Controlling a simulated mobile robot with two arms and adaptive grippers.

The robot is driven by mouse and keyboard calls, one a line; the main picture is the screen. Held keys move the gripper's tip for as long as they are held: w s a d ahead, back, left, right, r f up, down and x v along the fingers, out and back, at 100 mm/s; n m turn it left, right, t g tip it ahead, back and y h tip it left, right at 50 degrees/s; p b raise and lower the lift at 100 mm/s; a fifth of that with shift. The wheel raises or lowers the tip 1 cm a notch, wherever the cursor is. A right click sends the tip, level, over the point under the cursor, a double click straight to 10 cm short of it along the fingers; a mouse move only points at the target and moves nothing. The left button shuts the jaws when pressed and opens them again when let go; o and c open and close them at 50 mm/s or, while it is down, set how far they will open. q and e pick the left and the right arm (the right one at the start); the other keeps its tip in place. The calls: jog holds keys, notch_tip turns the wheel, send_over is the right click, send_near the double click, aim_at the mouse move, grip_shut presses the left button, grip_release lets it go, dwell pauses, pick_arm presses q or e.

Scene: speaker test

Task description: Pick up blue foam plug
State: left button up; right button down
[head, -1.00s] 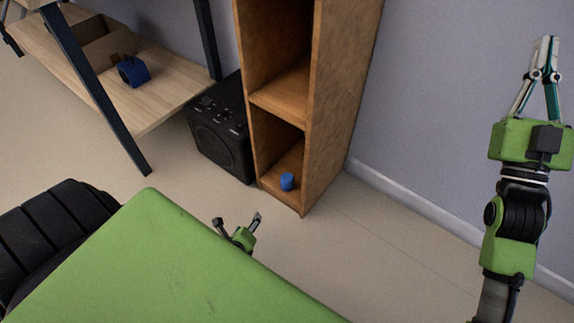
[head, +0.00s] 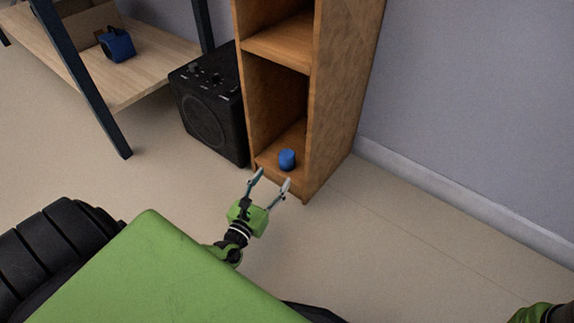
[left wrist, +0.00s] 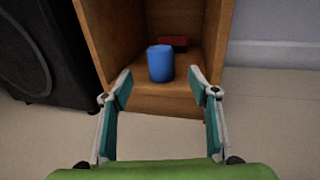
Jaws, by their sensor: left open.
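The blue foam plug (head: 287,160) stands upright on the bottom shelf of the wooden cabinet (head: 333,130), near its open front. My left gripper (head: 273,177) is open and empty, just in front of that shelf. In the left wrist view the plug (left wrist: 160,64) appears between the two spread fingertips of my left gripper (left wrist: 160,75), beyond them and apart from both. My right gripper's fingers are out of view; only a green part of my right arm shows at the bottom right corner.
A dark red object (left wrist: 176,43) lies behind the plug on the shelf. A black speaker (head: 208,115) stands left of the cabinet. A wooden rack shelf (head: 100,80) holds a blue item (head: 117,45) at upper left. Open floor (head: 400,230) lies right of the cabinet.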

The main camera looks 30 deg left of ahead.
aim_at(287, 155)
pick_arm(q)
jog(key=w, duration=0.2)
jog(key=w+b, duration=0.1)
jog(key=w, duration=0.1)
jog(key=w+a+b, duration=0.1)
jog(key=w, duration=0.1)
jog(key=shift+w, duration=0.1)
jog(key=w+b, duration=0.2)
jog(key=w, duration=0.1)
jog(key=w+b, duration=0.1)
jog(key=w, duration=0.1)
jog(key=shift+a+b, duration=0.3)
jog(key=shift+c, duration=0.3)
jog(key=c, duration=0.8)
